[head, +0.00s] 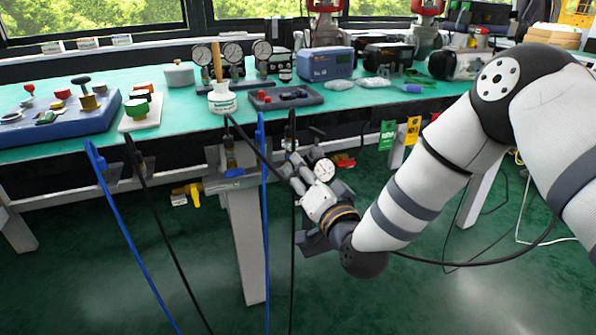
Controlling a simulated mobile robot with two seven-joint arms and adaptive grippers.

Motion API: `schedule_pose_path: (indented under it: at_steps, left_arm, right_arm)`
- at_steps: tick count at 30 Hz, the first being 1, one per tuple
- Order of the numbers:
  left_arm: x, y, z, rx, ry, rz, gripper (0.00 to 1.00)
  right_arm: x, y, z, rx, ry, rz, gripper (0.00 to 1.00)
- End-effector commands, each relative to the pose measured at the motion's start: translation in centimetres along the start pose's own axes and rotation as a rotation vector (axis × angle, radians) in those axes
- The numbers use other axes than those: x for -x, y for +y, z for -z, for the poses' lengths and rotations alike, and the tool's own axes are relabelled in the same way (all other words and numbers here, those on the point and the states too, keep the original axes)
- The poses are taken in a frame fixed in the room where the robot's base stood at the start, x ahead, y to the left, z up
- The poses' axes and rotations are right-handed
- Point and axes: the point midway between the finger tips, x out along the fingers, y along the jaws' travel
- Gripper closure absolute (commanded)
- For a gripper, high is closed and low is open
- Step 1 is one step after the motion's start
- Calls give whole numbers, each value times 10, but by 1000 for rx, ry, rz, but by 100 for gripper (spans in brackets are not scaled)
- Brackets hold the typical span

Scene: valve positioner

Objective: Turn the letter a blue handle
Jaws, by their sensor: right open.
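A small blue handle (235,173) shows on a valve under the front edge of the green table, left of the middle. I cannot read a letter on it. My right gripper (286,166) reaches in from the right, below the table edge, and points up and left. It is open, and no object shows between its fingers, though they are small and partly merge with the fittings behind. It is to the right of the blue handle and apart from it. A pressure gauge (324,169) shows close beside the gripper. My left gripper is not in view.
Blue hoses (133,242) and black hoses hang in front of the table leg (246,240). A yellow valve handle (187,193) and a red handle (344,160) sit below the edge. The green tabletop (190,105) holds several instruments. Green floor is open at the lower left.

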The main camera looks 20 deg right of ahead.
Motion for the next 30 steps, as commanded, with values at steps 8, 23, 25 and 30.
schedule_pose_path:
  at_steps: [8, 23, 25, 30]
  left_arm:
    - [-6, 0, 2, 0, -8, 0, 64]
    - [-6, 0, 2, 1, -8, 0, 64]
    - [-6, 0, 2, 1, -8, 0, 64]
    - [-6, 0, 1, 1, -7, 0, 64]
  right_arm:
    - [-34, 0, -2, -1, -2, 0, 58]
    - [-35, 0, -1, -1, -3, -1, 95]
    - [-35, 0, -1, 0, -2, 0, 95]
    - [-35, 0, -1, 3, -2, 0, 95]
